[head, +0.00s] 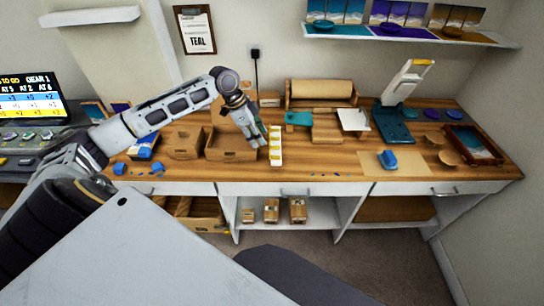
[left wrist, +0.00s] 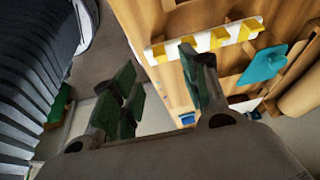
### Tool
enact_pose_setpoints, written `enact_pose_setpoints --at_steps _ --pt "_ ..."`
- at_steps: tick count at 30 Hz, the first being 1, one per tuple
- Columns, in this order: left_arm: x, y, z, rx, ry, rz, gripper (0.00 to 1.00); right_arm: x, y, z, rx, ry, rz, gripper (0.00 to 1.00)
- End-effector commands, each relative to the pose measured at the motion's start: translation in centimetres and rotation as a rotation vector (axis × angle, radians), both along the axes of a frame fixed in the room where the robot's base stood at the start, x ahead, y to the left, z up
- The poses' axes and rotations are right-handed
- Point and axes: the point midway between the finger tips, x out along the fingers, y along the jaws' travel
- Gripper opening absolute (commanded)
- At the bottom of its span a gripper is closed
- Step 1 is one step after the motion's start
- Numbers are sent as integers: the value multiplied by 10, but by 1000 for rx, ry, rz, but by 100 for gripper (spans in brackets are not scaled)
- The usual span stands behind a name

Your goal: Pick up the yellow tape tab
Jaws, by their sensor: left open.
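A white strip (head: 275,146) with several yellow tabs stands on the wooden bench, just right of my left gripper (head: 255,141) in the head view. In the left wrist view the strip (left wrist: 202,43) crosses the upper middle, with yellow tabs (left wrist: 219,38) spaced along it. I cannot tell which tab is the task's tab. My left gripper (left wrist: 160,87) is open, with green pads and nothing visible between them. One finger is close to the strip in the wrist picture; I cannot tell whether they touch. My right gripper is not in view.
An open cardboard box (head: 232,155) sits left of the strip. A white and blue stand (head: 392,122) is farther right. A blue block (head: 387,160) sits on a tan sheet (head: 412,175).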

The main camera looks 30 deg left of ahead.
Motion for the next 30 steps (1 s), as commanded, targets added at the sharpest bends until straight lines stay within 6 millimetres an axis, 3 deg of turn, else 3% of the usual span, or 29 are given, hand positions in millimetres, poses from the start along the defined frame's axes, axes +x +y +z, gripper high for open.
enact_pose_setpoints --at_steps 9,23,30 --pt "7 -12 -32 -1 -1 0 45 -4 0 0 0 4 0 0" --pt "8 -13 -36 0 0 0 45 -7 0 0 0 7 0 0" --pt "10 -21 -51 -2 1 -1 45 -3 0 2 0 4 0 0"
